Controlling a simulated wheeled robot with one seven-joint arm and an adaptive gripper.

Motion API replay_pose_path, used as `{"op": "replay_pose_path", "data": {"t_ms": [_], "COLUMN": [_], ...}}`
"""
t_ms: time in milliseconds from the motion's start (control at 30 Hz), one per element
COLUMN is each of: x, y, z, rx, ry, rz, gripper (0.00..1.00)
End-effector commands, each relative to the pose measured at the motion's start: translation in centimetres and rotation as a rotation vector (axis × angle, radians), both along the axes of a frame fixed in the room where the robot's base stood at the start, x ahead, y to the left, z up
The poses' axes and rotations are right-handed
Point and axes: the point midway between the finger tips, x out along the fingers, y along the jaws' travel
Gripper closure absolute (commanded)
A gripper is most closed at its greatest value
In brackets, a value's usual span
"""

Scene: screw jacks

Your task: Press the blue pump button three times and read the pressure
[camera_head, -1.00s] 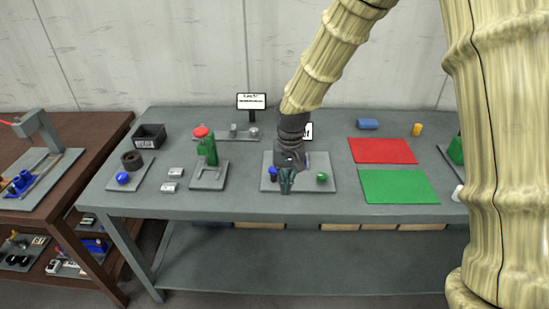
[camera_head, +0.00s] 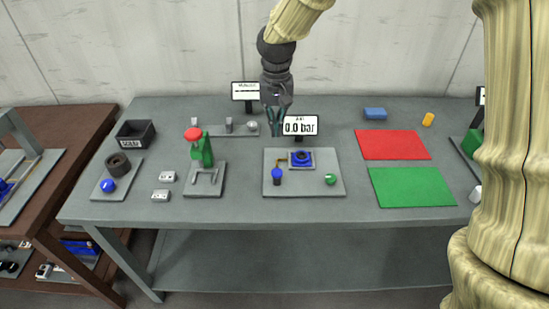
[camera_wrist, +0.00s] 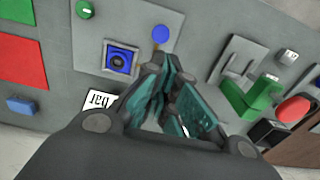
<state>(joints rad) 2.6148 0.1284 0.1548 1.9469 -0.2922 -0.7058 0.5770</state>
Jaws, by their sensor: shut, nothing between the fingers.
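The blue pump button (camera_head: 278,175) stands at the left of a grey plate on the table; it also shows in the wrist view (camera_wrist: 161,34). A green knob (camera_head: 330,179) sits at the plate's right. A blue square part with a dark round centre (camera_head: 300,158) lies between them, further back. The pressure sign (camera_head: 300,125) behind the plate reads 0.0 bar. My gripper (camera_head: 274,130) is shut and empty. It hangs above the back of the plate, pointing down, apart from the blue button.
Red (camera_head: 393,145) and green (camera_head: 412,187) mats lie at the right. A black bin (camera_head: 136,133) stands at the back left. The table's front strip is clear.

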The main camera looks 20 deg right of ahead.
Motion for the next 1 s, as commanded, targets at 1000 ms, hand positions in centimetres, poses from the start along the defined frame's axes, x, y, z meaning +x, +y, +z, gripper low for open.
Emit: {"op": "replay_pose_path", "data": {"t_ms": [1000], "x": [0.0], "y": [0.0], "z": [-9.4], "rx": [0.0], "ry": [0.002], "rz": [0.0], "gripper": [1.0]}}
